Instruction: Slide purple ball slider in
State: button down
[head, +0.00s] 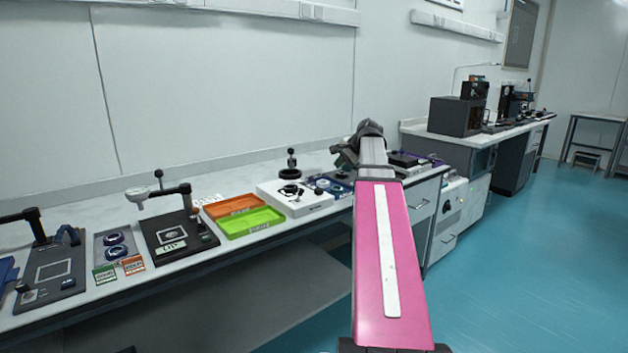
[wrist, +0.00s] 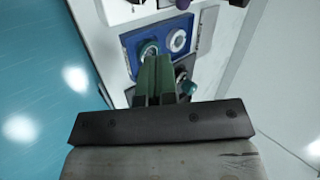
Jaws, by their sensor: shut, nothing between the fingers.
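I cannot clearly make out a purple ball slider. A dark device with purple edging (head: 428,160) sits on the bench just right of my arm in the head view, partly hidden by it. Small dark, faintly purplish knobs (wrist: 183,4) show at the top edge of the wrist view, too cut off to identify. My gripper (wrist: 154,60) has its green fingers together and empty, above the near edge of a blue tray with rings (wrist: 183,22). In the head view my arm hides most of the gripper.
A white device with black knobs (head: 292,205), a green tray (head: 250,222), an orange tray (head: 235,204) and a black stand (head: 178,240) line the bench leftward. Blue floor (head: 530,260) lies open at right.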

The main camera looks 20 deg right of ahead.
dwell(0.3)
send_near(311, 182)
jog(key=f, duration=0.4)
jog(key=shift+w+d+f, duration=0.25)
jog(key=shift+d+f, duration=0.1)
jog(key=shift+w+a+f, duration=0.1)
jog(key=shift+w+a, duration=0.15)
jog(key=shift+w, duration=0.25)
jog(key=shift+w+a, duration=0.3)
jog(key=shift+w, duration=0.2)
jog(key=shift+w+a+f, duration=0.1)
jog(key=shift+w+a, duration=0.25)
jog(key=shift+w, duration=0.2)
jog(key=w, duration=0.1)
jog(key=w+a, duration=0.1)
jog(key=w, duration=0.2)
jog(key=shift+w+a, duration=0.35)
jog(key=shift+w, duration=0.05)
